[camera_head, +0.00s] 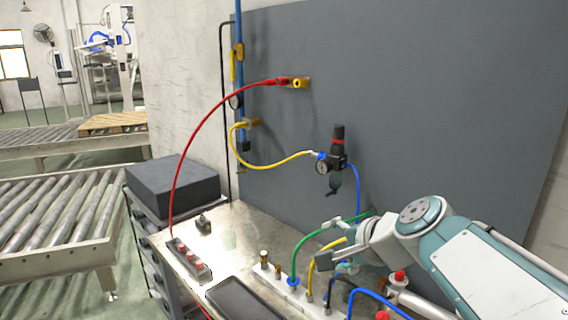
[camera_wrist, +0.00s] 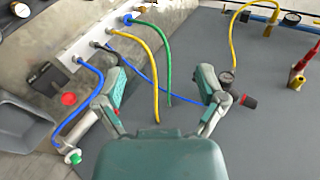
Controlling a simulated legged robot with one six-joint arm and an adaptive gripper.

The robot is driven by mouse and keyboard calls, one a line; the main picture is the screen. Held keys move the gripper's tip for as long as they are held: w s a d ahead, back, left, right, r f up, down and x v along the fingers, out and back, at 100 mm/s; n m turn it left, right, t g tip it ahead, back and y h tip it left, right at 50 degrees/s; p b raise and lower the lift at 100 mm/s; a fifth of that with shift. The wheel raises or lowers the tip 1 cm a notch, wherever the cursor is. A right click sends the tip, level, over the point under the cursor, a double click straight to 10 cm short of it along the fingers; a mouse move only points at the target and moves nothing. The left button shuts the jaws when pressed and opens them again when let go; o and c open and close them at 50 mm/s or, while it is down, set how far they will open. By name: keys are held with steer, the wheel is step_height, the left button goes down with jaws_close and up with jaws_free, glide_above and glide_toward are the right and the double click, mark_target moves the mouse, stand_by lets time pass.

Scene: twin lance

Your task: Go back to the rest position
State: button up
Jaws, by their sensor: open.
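My gripper (camera_head: 335,241) is at the end of my teal and white arm, over the right part of the metal bench (camera_head: 235,235). In the wrist view its two fingers are spread wide (camera_wrist: 163,78), and nothing is held between them. A green hose (camera_head: 300,252) and a yellow hose (camera_head: 318,262) rise close to the fingers in the head view. In the wrist view the green hose (camera_wrist: 168,65) and yellow hose (camera_wrist: 143,45) show in the gap between the fingers; I cannot tell whether any hose touches them.
A white manifold (camera_head: 290,288) with hoses stands below my gripper. A regulator with a gauge (camera_head: 338,165) hangs on the grey panel (camera_head: 420,90). A red hose (camera_head: 205,125) arches to the panel from a block of red fittings (camera_head: 188,260). A black box (camera_head: 172,185) stands at left.

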steer(key=s+d+f+n+g+h, duration=0.1)
steer(key=s+d+f+n+h, duration=0.2)
steer(key=s, duration=0.6)
steer(key=s+d+f+n+g+h, duration=0.2)
steer(key=s+d+f+n+h, duration=0.1)
steer(key=s+f+n, duration=0.5)
steer(key=shift+s+d+f+n, duration=0.2)
steer(key=shift+s+f+n, duration=0.1)
steer(key=shift+s, duration=0.3)
